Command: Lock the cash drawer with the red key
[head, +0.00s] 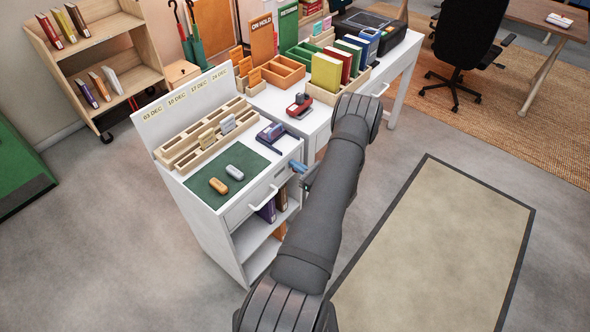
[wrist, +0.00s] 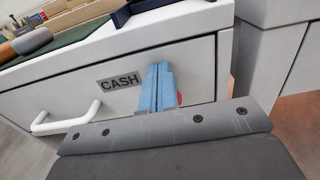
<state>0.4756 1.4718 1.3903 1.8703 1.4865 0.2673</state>
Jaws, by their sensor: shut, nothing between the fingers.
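The white cash drawer (wrist: 60,106) has a "CASH" label (wrist: 119,81) and a white bar handle (wrist: 66,120). Its front looks closed in the wrist view. The drawer also shows in the head view (head: 240,212), left of my arm. My gripper (wrist: 158,72) has its blue fingers together and empty, in front of the drawer face just right of the label. In the head view the blue fingertips (head: 297,166) are at the drawer's right end. A small red piece (wrist: 180,98), perhaps the red key, peeks out right of the fingers. The rest of it and any keyhole are hidden.
A green mat (head: 205,185) on the cabinet top holds an orange and a grey object. A desk with book trays (head: 318,96) adjoins at the back right. Floor in front is open.

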